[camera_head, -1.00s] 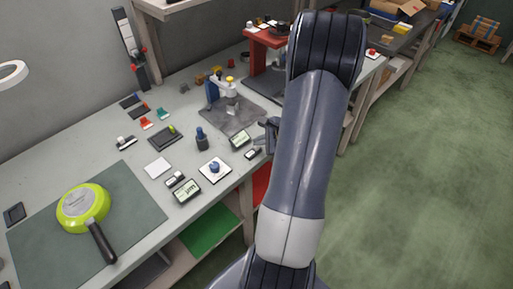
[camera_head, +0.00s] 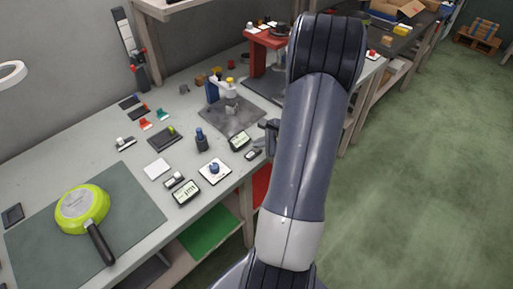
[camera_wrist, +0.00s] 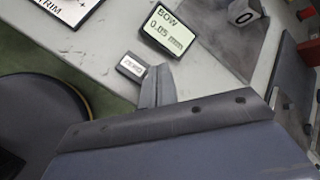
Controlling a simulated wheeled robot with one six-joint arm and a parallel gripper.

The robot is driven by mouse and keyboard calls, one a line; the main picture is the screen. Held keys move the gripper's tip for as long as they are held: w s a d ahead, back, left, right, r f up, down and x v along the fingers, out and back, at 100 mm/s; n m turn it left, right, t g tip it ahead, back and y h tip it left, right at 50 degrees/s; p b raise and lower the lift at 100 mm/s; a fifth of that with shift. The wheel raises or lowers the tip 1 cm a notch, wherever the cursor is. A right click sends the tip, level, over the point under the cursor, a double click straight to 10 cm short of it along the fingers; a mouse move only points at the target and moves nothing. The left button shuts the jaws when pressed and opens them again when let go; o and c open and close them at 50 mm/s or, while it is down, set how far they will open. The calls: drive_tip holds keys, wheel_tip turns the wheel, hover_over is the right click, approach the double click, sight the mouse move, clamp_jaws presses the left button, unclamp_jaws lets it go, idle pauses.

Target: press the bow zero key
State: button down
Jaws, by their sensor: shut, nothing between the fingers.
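The bow display (camera_wrist: 168,30) reads 0.05 mm in the wrist view. It also shows in the head view (camera_head: 240,139), near the bench's front edge. The bow zero key (camera_wrist: 132,67) is a small dark block with a pale label, just below the display's left corner. In the head view the key (camera_head: 253,154) lies by the edge, left of my arm. My gripper (camera_wrist: 157,72) is shut and empty. Its fingertips appear just right of the key in the wrist view; I cannot tell whether they touch it. In the head view my arm mostly hides the gripper.
A white plate with a blue knob (camera_head: 214,171) and another display (camera_head: 186,191) lie left along the front edge. A gauge stand on a dark plate (camera_head: 231,118) is behind the bow display. A green pan (camera_head: 82,208) lies on a mat at left.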

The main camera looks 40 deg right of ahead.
drive_tip(key=shift+f, duration=0.2)
drive_tip(key=shift+r, duration=0.15)
idle(0.4)
drive_tip(key=shift+r+p, duration=0.4)
drive_tip(key=shift+r, duration=0.4)
wheel_tip(320, 180, up, 5)
drive_tip(key=p, duration=0.3)
idle(0.8)
